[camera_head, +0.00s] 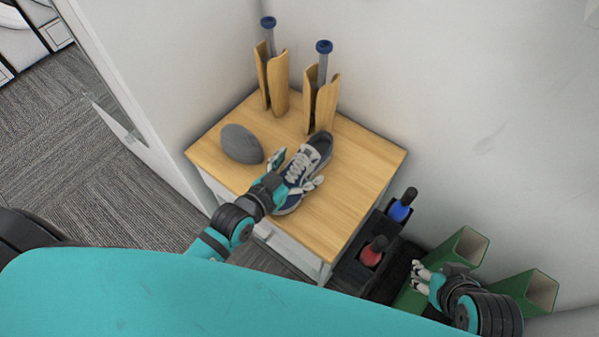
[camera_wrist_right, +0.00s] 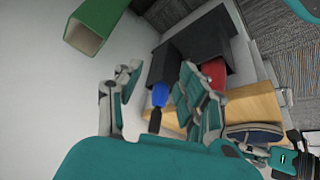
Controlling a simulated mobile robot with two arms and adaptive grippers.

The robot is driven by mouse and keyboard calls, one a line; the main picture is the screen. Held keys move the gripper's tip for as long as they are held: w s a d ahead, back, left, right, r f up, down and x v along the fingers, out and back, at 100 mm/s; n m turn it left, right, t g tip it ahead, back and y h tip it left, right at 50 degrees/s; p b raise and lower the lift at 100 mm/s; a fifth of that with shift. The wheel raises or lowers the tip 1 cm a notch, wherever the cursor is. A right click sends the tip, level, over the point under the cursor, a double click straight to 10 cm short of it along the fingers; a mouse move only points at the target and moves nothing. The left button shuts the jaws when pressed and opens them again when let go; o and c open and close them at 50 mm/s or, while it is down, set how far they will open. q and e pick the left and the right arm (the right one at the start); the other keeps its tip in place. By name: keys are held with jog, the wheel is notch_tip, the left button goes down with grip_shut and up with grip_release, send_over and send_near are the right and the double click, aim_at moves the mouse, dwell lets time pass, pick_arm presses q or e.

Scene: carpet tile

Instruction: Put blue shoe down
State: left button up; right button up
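The blue shoe (camera_head: 293,178), with white laces and a pale sole, is on the wooden table top (camera_head: 345,200), its heel end toward the wall. My left gripper (camera_head: 299,168) is over its middle, with its fingers spread on either side of it. Whether the fingers touch the shoe is hard to tell. The shoe also shows partly in the right wrist view (camera_wrist_right: 254,134), beside my left gripper. My right gripper (camera_head: 418,275) is off to the right, low beside the table. Its fingers are apart and empty in the right wrist view (camera_wrist_right: 160,85).
A grey oval object (camera_head: 241,144) lies left of the shoe. Two wooden holders (camera_head: 272,82) (camera_head: 320,103) with blue-capped rods stand at the back. Right of the table are black holders with a blue bottle (camera_head: 401,207) and a red bottle (camera_head: 373,251), then green boxes (camera_head: 530,291). The table's right part is clear.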

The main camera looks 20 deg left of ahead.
pick_arm(q)
jog(key=c, duration=1.4)
jog(key=shift+r, duration=0.1)
